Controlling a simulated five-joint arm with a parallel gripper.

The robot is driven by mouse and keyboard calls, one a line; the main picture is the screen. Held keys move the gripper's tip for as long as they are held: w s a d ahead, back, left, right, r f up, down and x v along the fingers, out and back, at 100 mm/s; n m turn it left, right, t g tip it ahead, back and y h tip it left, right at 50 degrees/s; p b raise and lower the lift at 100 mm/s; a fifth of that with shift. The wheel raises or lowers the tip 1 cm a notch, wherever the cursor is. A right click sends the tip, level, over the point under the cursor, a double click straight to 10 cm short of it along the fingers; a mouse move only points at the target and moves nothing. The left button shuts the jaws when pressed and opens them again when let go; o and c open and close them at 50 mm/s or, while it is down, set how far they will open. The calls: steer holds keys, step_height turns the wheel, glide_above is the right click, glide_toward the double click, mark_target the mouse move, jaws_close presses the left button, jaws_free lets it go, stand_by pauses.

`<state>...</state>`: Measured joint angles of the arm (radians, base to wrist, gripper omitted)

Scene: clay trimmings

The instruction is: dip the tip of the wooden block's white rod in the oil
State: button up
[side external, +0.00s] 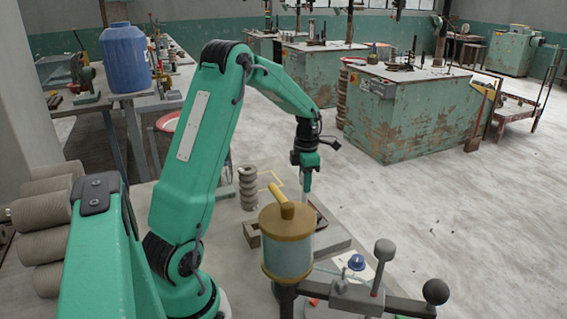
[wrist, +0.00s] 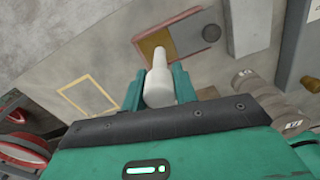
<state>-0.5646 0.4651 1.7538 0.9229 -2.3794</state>
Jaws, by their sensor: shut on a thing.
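My gripper (wrist: 158,88) is shut on a white rod (wrist: 159,72) with a wide rounded lower part and a narrower tip. The wide part sits between the two green fingers, and the tip points away from the wrist camera. No wooden surface shows on the held piece. Beyond the tip, in the wrist view, is a golden-brown patch (wrist: 150,43), likely the oil, in a reddish-rimmed tray (wrist: 190,18). The tip overlaps this patch in the picture; I cannot tell whether they touch.
The canister (side external: 287,255) with a yellow handle stands in front of my gripper. A ribbed stack (side external: 248,188) stands left of it, near a yellow outline (side external: 272,181) on the table. A lever with dark knobs (side external: 384,252) is at the front right.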

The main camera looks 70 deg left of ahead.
steer(key=shift+f, duration=0.7)
stand_by(1.9)
steer(key=shift+r, duration=0.1)
steer(key=shift+r, duration=3.5)
steer(key=shift+d, duration=0.1)
steer(key=d+r+m, duration=0.2)
steer(key=d+m, duration=1)
steer(key=m, duration=0.5)
steer(key=d+r+m, duration=0.1)
steer(key=d+m, duration=1.1)
steer(key=m, duration=0.4)
steer(key=shift+w+d+r+m, duration=0.4)
steer(key=shift+w, duration=0.05)
